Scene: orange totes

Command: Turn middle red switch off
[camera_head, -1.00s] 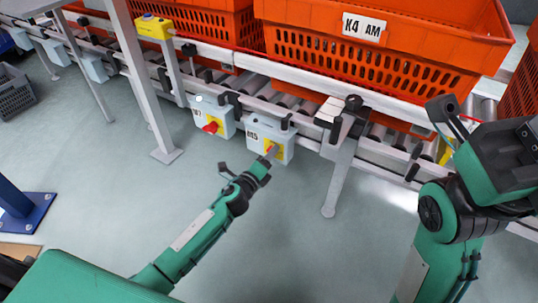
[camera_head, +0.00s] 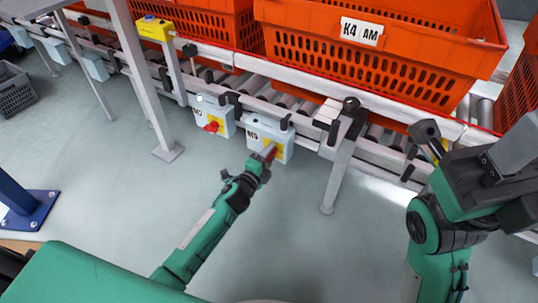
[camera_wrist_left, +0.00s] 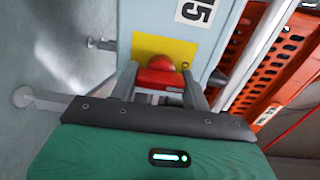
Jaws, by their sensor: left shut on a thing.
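A light blue switch box (camera_head: 255,128) marked with a label ending in 5 hangs under the conveyor rail. Its yellow plate (camera_wrist_left: 150,47) carries a red rotary switch (camera_wrist_left: 160,78), which also shows small in the head view (camera_head: 269,149). My left gripper (camera_wrist_left: 161,84) is shut on this red switch, one finger on each side of it. A second box (camera_head: 214,112) with a red switch (camera_head: 212,126) hangs to its left, untouched. My right gripper (camera_head: 505,165) is raised at the right, away from the boxes; its finger opening is unclear.
Orange totes (camera_head: 375,60) stand on the roller conveyor above the boxes. A grey conveyor leg (camera_head: 336,180) stands right of the held switch's box, and a grey post (camera_head: 140,75) further left. Open floor (camera_head: 110,190) lies in front.

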